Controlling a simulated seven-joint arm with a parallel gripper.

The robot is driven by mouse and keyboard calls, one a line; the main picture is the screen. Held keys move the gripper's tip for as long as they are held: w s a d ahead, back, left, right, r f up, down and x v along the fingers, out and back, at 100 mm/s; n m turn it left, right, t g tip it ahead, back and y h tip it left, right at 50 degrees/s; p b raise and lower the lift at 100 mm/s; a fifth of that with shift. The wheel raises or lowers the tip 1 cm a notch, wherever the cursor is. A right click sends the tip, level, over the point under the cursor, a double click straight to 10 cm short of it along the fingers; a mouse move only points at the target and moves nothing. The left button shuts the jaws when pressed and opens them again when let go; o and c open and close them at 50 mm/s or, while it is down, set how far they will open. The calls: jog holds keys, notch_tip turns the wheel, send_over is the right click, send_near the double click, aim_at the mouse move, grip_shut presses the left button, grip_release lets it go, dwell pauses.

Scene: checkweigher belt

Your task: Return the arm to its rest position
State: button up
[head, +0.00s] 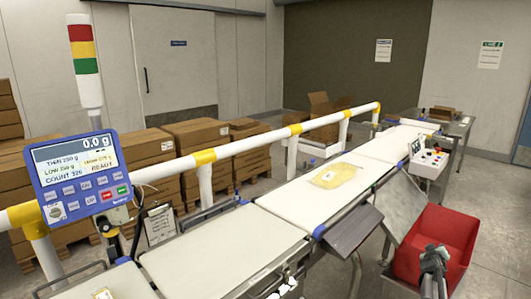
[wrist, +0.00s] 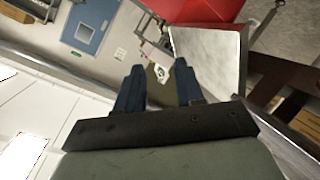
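My gripper (head: 434,256) shows in the head view at the lower right, in front of the red bin. In the wrist view, the two dark blue fingers of my gripper (wrist: 159,80) stand apart with nothing between them. The gap shows the floor and parts of equipment beyond. I cannot tell from the head view how far above the bin the gripper is.
A yellowish pack (head: 334,176) lies on the white belt. Another pack (head: 103,294) shows at the lower left. The red bin (head: 462,232) stands right of the belt beside a metal chute (head: 403,213). The scale display (head: 80,166) reads 0.0 g.

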jog(key=s+a+f+g+y, duration=0.2)
jog(key=s+a+f+g, duration=0.1)
jog(key=s+a+f, duration=0.55)
jog(key=s+a+f+m+g+y, duration=0.1)
jog(key=s+a+f+g, duration=0.1)
jog(key=s+a+f, duration=0.65)
jog(key=s+a+f+g+y, duration=0.25)
jog(key=s+a+f, duration=0.25)
jog(key=a+f, duration=0.7)
jog(key=s+a+f+g+y, duration=0.1)
jog(key=s+a+f+g, duration=0.1)
jog(key=s+a+f, duration=0.4)
jog(key=s+a+f+g+y, duration=0.1)
jog(key=s+a+f+g, duration=0.15)
jog(key=s+a, duration=0.4)
jog(key=s+a+g+y, duration=0.1)
jog(key=s+a+g, duration=0.2)
jog(key=s, duration=0.8)
jog(key=s+a+g, duration=0.2)
jog(key=s+a, duration=0.5)
jog(key=s, duration=0.5)
jog(key=shift+s+a+g+y, duration=0.15)
jog(key=shift+g+y, duration=0.2)
jog(key=shift+g, duration=0.05)
